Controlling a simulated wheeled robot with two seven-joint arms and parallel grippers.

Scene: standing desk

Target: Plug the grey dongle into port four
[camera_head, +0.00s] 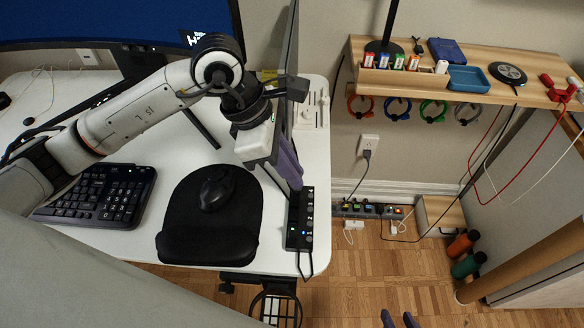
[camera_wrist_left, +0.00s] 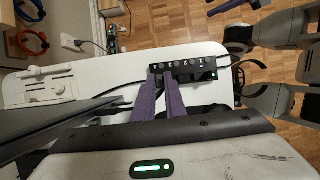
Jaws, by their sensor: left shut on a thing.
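A black hub (camera_head: 300,225) with a row of numbered ports and a small light lies along the desk's right edge. It also shows in the left wrist view (camera_wrist_left: 200,68). My left gripper (camera_head: 297,180), with purple fingers, is at the hub's far end. In the left wrist view its fingertips (camera_wrist_left: 161,76) are close together at the hub's left end. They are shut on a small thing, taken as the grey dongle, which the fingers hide. I cannot tell whether it touches a port. My right gripper (camera_head: 399,319) is low over the floor, its two purple fingertips apart with nothing between them.
A mouse (camera_head: 216,193) on a black mat (camera_head: 190,247) and a keyboard (camera_head: 98,195) lie left of the hub. A monitor edge (camera_head: 291,45) stands behind the left gripper. A cable leaves the hub's near end. A wooden shelf (camera_head: 480,92) is at right.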

